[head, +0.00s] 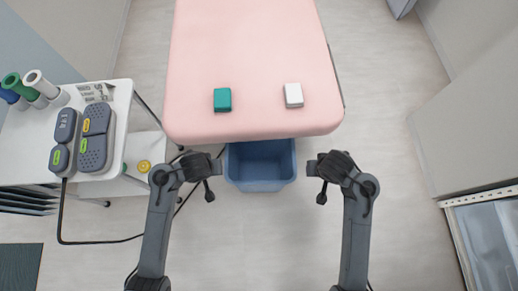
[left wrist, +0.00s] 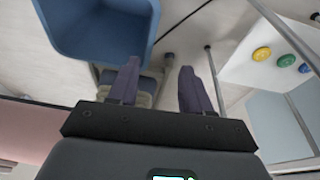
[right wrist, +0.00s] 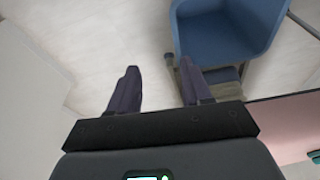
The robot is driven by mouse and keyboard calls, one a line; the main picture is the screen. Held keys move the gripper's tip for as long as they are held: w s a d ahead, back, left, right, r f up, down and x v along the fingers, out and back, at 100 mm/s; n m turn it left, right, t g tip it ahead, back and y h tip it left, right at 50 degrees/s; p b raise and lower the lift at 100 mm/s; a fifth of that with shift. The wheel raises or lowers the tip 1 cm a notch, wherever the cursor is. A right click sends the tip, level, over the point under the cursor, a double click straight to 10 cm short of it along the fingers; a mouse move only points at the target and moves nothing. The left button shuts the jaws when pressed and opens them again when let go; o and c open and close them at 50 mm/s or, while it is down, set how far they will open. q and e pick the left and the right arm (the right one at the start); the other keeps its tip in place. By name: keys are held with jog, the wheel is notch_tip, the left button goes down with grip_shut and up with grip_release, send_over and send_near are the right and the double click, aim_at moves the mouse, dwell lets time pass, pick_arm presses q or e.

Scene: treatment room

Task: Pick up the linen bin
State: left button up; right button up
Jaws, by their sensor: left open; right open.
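The linen bin (head: 258,184) is a blue, open-topped tub on the floor, partly hidden under the near edge of the pink treatment table. It looks empty. My left gripper (head: 216,166) is open and empty, just left of the bin's rim. My right gripper (head: 310,168) is open and empty, just right of the rim. In the left wrist view the bin (left wrist: 100,28) is at the upper left, beyond the open fingers (left wrist: 158,88). In the right wrist view the bin (right wrist: 225,32) is at the upper right, beyond the open fingers (right wrist: 160,88).
The pink table (head: 250,60) overhangs the bin and carries a green block (head: 222,100) and a white block (head: 293,95). A white cart (head: 142,150) with devices stands at the left, its black cable (head: 100,241) running across the floor. The floor in front is mostly clear.

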pick_arm(q)
jog(key=t+b, duration=0.2)
jog(key=b, duration=2)
send_near(227, 156)
jog(key=f, duration=0.1)
jog(key=w+f, duration=0.1)
jog(key=f, duration=0.1)
jog(key=shift+a+m, duration=0.2)
jog(key=shift+m, duration=0.1)
pick_arm(e)
jog(key=t, duration=0.2)
send_near(294, 157)
jog(key=shift+s+d+r+y, duration=0.15)
jog(key=shift+s+d+y, duration=0.05)
jog(key=shift+d+y, duration=0.25)
pick_arm(q)
jog(key=shift+w+f+b, duration=0.2)
jog(key=shift+w+b, duration=0.15)
jog(key=shift+b, duration=0.35)
pick_arm(e)
jog(key=shift+w+f, duration=0.3)
jog(key=shift+w, duration=0.05)
jog(key=shift+f, duration=0.1)
pick_arm(q)
jog(key=shift+x, duration=3.75)
pick_arm(e)
jog(key=shift+x, duration=5.3)
